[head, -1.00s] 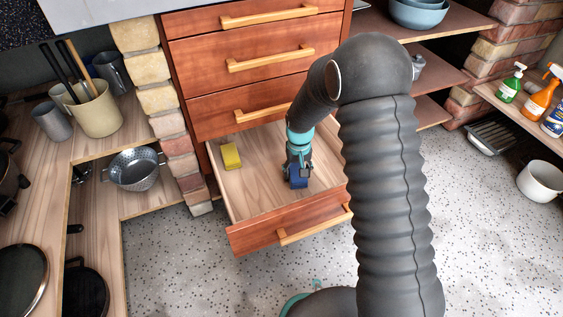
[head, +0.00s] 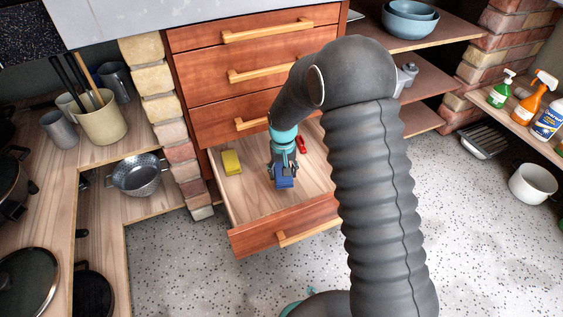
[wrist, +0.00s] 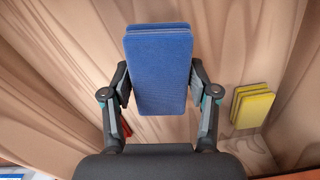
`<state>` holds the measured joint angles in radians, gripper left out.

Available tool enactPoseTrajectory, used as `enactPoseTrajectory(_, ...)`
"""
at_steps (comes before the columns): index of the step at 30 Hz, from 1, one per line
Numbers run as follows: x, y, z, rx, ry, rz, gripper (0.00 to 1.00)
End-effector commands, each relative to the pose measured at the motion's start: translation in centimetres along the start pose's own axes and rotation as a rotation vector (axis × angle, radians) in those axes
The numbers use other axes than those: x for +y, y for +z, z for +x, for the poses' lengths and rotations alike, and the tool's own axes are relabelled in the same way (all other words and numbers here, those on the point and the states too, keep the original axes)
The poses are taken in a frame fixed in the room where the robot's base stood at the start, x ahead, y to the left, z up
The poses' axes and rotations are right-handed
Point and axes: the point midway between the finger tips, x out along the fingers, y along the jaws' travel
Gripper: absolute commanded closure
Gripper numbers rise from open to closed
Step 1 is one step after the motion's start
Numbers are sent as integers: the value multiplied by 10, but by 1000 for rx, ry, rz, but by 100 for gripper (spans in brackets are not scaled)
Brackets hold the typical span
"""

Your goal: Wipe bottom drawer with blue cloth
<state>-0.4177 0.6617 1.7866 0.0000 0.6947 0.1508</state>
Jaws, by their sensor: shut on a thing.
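The bottom drawer (head: 250,203) is pulled open, with a pale wooden floor and a reddish front. My gripper (head: 284,174) is inside the drawer, about the middle of its width. It is shut on a folded blue cloth (head: 285,183), which also shows in the wrist view (wrist: 160,70) between the two fingers (wrist: 158,92). The cloth is at or close to the drawer floor; I cannot tell if it touches. A yellow sponge-like block (head: 231,162) lies at the drawer's left side, also in the wrist view (wrist: 252,106). A red item (head: 301,144) lies toward the back right, partly hidden.
Closed drawers (head: 255,75) are above the open one. A brick pillar (head: 165,120) stands to the left, beside a shelf with a colander (head: 138,174). Spray bottles (head: 530,98) stand on a shelf at right. The speckled floor (head: 190,260) in front is clear.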

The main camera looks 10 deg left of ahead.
Motion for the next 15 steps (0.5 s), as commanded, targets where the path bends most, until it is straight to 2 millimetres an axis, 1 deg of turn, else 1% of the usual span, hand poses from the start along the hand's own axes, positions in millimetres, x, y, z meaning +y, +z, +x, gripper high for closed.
enactPoseTrajectory(1, 0, 0, -8, 1, 0, 0, 68)
enactPoseTrajectory(7, 1, 0, -26, 2, 0, 1, 68)
enactPoseTrajectory(11, 1, 0, -31, 2, 0, 2, 68)
enactPoseTrajectory(15, 1, 0, -31, 1, 0, 2, 68)
